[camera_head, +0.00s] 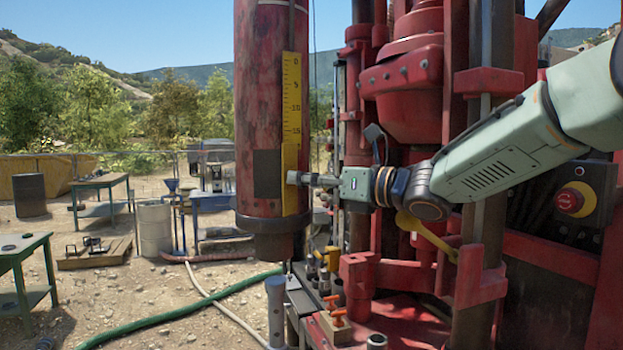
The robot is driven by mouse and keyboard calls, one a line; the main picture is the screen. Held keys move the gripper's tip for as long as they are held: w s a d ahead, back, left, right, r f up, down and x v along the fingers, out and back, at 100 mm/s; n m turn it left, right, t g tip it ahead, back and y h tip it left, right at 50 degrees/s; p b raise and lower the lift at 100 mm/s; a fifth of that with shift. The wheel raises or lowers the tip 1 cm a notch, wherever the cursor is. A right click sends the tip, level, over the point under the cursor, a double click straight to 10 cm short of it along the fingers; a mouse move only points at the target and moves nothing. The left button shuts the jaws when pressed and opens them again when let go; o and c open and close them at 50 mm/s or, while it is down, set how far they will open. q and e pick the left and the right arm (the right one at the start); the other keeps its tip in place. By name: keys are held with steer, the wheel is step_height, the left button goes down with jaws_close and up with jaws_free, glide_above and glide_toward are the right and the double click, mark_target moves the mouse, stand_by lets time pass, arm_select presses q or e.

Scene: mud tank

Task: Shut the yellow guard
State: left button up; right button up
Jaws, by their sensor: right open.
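A curved yellow bar (430,236), which looks like the guard, shows below my right wrist in front of the red rig. My wrist hides its upper left end, and its lower right end meets a red post. I cannot tell how far it stands open. My right gripper (296,179) reaches in from the right, to the left of and above this bar. Its fingers point left and overlap the yellow scale on the hanging red cylinder (262,120). I cannot tell whether they touch it. The gripper is open, seen side-on, with nothing visible in it. My left gripper is out of view.
A red emergency-stop button (570,200) sits on a box at the right. Orange-handled fittings (334,312) stand on the rig's deck below. A green hose (180,311) crosses the gravel. Green tables (20,245) and a pale drum (154,228) stand at the left.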

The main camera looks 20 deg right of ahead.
steer(key=shift+s+d, duration=0.15)
steer(key=shift+s, duration=0.05)
steer(key=shift+w+a+f, duration=0.1)
steer(key=shift+w+f, duration=0.05)
steer(key=shift+w, duration=0.25)
steer(key=shift+w+a+f, duration=0.1)
steer(key=shift+w+f, duration=0.05)
steer(key=shift+w, duration=0.25)
steer(key=c, duration=0.5)
steer(key=shift+s+r, duration=0.1)
steer(key=shift+s, duration=0.15)
steer(key=c, duration=0.3)
steer(key=shift+d, duration=0.1)
jaws_close()
